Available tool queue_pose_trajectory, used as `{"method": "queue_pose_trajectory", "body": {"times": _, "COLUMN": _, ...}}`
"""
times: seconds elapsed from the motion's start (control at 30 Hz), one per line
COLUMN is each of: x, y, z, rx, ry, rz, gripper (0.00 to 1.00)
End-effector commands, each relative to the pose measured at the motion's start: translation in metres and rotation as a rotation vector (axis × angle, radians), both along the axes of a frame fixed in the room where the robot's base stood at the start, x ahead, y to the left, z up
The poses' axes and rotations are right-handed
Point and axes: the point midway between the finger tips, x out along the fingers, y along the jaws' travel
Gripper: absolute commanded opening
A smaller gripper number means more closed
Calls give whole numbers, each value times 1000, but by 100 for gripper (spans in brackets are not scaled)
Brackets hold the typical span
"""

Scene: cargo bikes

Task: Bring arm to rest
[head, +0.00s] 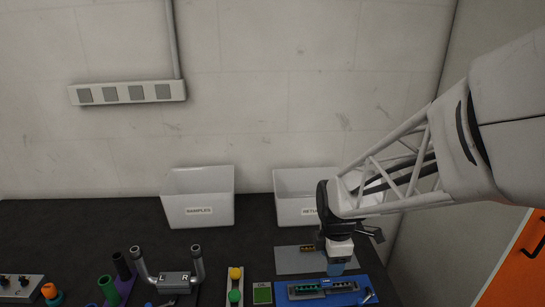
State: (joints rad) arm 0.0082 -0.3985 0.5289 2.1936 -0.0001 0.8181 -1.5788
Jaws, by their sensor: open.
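My gripper (338,262) points down at the right part of the dark bench, over the grey plate and the far edge of the blue tray. It is open. A blue patch shows just below the fingers, and I cannot tell whether it is part of the gripper or a thing beneath it. The blue tray (312,299) in front of it carries a green-and-grey piece (307,289) and a dark piece (343,286). The grey plate (288,262) lies behind the tray, with a small orange-brown piece (307,249) on it.
Two white bins stand at the back: one labelled SAMPLES (199,184), the other (290,182) partly hidden by my arm. A handlebar (175,279), a yellow-and-green-knobbed strip (235,290) and coloured tubes (109,288) stand at the front left. An orange panel (520,265) is at right.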

Motion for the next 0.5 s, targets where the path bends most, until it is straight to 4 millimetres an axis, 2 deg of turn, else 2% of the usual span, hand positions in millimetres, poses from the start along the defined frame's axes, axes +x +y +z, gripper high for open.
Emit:
{"method": "queue_pose_trajectory", "body": {"times": 0.27, "x": -5, "y": 0, "z": 10, "rx": 0, "ry": -12, "rz": -69, "gripper": 54}}
{"method": "queue_pose_trajectory", "body": {"times": 0.5, "x": -25, "y": 0, "z": 39, "rx": 5, "ry": -48, "rz": -301, "gripper": 54}}
